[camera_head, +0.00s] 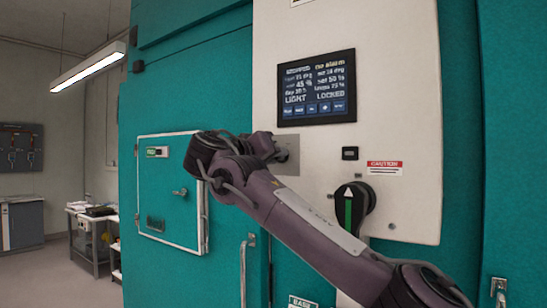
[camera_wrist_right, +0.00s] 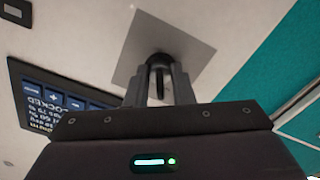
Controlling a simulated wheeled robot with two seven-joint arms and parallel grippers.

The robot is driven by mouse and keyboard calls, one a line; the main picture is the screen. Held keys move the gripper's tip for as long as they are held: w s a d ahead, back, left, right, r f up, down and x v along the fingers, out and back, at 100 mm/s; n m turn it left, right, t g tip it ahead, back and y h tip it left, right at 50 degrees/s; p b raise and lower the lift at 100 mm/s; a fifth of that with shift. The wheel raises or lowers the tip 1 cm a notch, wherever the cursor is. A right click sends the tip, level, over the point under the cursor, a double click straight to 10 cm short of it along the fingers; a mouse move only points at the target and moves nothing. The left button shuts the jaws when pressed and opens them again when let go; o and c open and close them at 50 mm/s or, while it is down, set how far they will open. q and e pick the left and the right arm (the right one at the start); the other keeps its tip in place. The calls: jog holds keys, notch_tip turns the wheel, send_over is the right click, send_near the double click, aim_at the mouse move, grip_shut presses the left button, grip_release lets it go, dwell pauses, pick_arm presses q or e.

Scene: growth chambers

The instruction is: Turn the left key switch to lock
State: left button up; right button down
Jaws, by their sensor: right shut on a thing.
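My right gripper (camera_wrist_right: 158,88) is shut on the black key (camera_wrist_right: 157,72) of the key switch, one finger on each side of it. The key stands out from a square grey metal plate (camera_wrist_right: 190,45) on the pale control panel. In the head view the plate (camera_head: 293,157) shows just right of my right gripper (camera_head: 275,150), which hides the key there. The display (camera_head: 317,88) above the plate reads "LIGHT" and "LOCKED". The key's exact turn angle is hard to tell. My left gripper is not in view.
Right of the plate are a small black fitting (camera_head: 350,153), a red and white caution label (camera_head: 384,168) and a black rotary switch (camera_head: 354,205) with a green mark. A small framed hatch (camera_head: 165,220) is on the teal wall at left. Open floor lies further left.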

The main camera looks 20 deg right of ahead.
jog(key=shift+r, duration=0.2)
jog(key=c, duration=1.6)
grip_release()
jog(key=shift+a+f, duration=0.1)
jog(key=b+v, duration=0.3)
jog(key=v, duration=0.4)
jog(key=shift+s+a, duration=0.25)
jog(key=shift+a, duration=0.1)
